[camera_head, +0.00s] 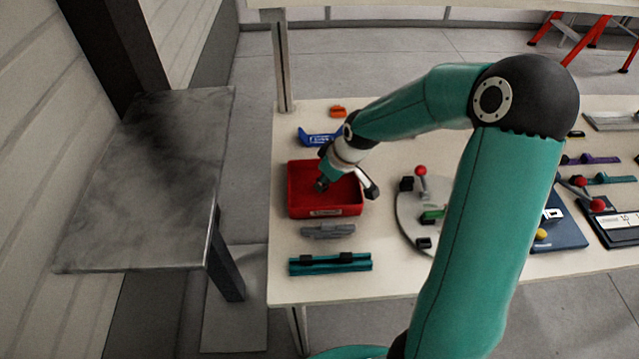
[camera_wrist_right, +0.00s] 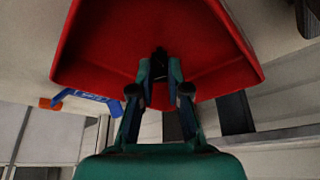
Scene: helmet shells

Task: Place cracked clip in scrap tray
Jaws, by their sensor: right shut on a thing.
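The red scrap tray (camera_head: 298,205) stands at the left end of the table, with a label on its front wall. It fills the upper part of the right wrist view (camera_wrist_right: 100,65). My right gripper (camera_head: 322,184) reaches down over the tray, its fingertips at or just above the tray's inside. In the right wrist view its fingers (camera_wrist_right: 159,72) are closed on a small dark piece, the clip (camera_wrist_right: 159,56). Most of the clip is hidden by the fingers, and I cannot see a crack. I cannot tell whether it touches the tray floor. My left gripper is not in view.
A blue part (camera_head: 318,138) and an orange piece (camera_head: 338,112) lie behind the tray. A grey part (camera_head: 328,231) and a teal rail (camera_head: 330,264) lie in front. A round fixture (camera_head: 408,212) stands to the right. A grey side table (camera_head: 150,175) is at left.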

